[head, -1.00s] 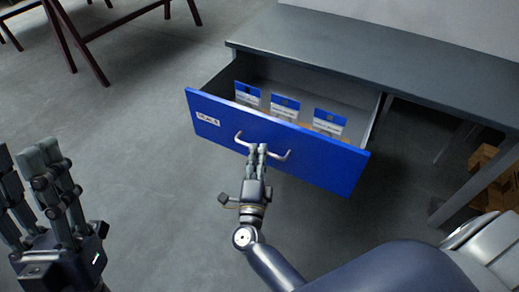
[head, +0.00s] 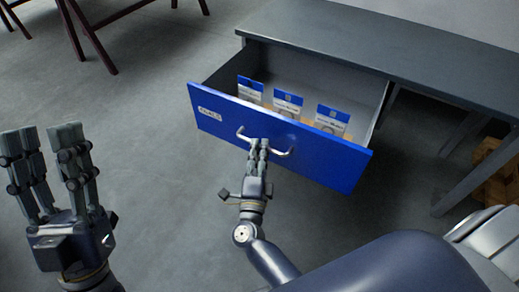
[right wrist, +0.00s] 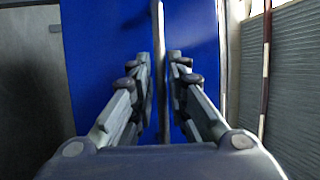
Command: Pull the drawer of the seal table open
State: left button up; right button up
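The blue drawer front (head: 270,135) of the seal table stands pulled out from under the grey tabletop (head: 400,55). The open drawer shows several blue-and-white packets (head: 287,104) inside. My right gripper (head: 260,147) is at the drawer's pale bar handle (head: 283,154), near its middle. In the right wrist view, the fingers of my right gripper (right wrist: 161,60) lie close on both sides of the upright-looking handle bar (right wrist: 155,12), with the blue front behind. The exact contact is hard to see. My left gripper (head: 47,150) is open and empty at the lower left, away from the drawer.
Dark red trestle legs (head: 95,40) stand at the upper left. Cardboard boxes (head: 497,170) sit under the table at the right, behind a grey table leg (head: 470,175). The grey floor in front and left of the drawer is clear.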

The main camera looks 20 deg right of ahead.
jog(key=shift+o, duration=0.2)
jog(key=v, duration=0.8)
jog(key=shift+f, duration=0.1)
dwell(0.5)
